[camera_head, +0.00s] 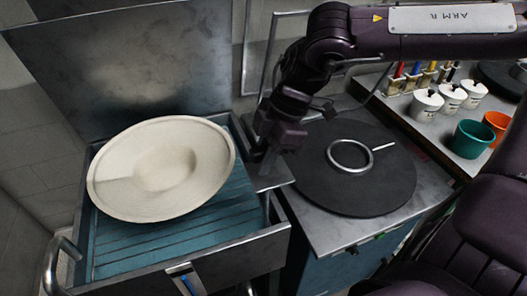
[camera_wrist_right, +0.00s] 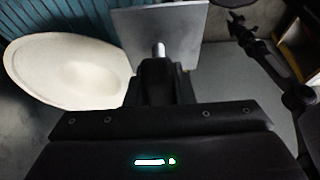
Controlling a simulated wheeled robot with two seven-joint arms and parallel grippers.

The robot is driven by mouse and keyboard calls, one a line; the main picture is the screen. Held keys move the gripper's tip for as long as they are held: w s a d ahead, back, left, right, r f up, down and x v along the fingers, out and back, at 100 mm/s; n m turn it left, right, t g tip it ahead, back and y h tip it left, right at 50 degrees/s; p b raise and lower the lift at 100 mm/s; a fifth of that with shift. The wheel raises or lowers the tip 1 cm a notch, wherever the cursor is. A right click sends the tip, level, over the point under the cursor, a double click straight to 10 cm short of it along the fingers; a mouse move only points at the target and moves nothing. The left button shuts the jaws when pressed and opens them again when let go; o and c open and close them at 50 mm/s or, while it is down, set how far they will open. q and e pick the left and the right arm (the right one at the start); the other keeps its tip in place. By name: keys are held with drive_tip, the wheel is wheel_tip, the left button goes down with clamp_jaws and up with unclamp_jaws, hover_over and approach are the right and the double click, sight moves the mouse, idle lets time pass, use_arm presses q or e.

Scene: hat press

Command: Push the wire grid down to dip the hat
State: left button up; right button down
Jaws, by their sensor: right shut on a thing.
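The cream wide-brimmed hat (camera_head: 160,168) lies over the teal slatted surface (camera_head: 150,248) inside the metal basin; it also shows at the left in the right wrist view (camera_wrist_right: 68,70). The slatted surface may be the wire grid, but I cannot tell its wires apart. My right gripper (camera_head: 259,158) is at the basin's right edge, just right of the hat and apart from it. In the right wrist view it (camera_wrist_right: 158,65) is shut on a short metal handle (camera_wrist_right: 159,49) by a flat grey plate (camera_wrist_right: 160,25). My left gripper is not in view.
The raised metal lid (camera_head: 130,65) stands behind the basin. To the right, a round black plate (camera_head: 310,185) with a metal ring (camera_head: 348,168) lies on a counter. White pots (camera_head: 427,102), a green cup (camera_head: 472,138) and an orange cup (camera_head: 497,122) stand beyond.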

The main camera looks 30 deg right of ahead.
use_arm(q)
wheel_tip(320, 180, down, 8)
drive_tip(key=b, duration=0.7)
use_arm(e)
wheel_tip(320, 180, down, 17)
drive_tip(key=b, duration=0.4)
drive_tip(key=shift+b, duration=0.4)
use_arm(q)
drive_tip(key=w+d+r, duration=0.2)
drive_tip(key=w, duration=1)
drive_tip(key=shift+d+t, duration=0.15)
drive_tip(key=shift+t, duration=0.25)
use_arm(e)
drive_tip(key=shift+s+f, duration=0.1)
drive_tip(key=shift+s, duration=0.05)
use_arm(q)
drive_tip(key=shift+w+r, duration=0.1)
use_arm(e)
drive_tip(key=c, duration=1.6)
unclamp_jaws()
drive_tip(key=shift+f, duration=0.1)
drive_tip(key=o, duration=0.4)
drive_tip(key=shift+c, duration=0.2)
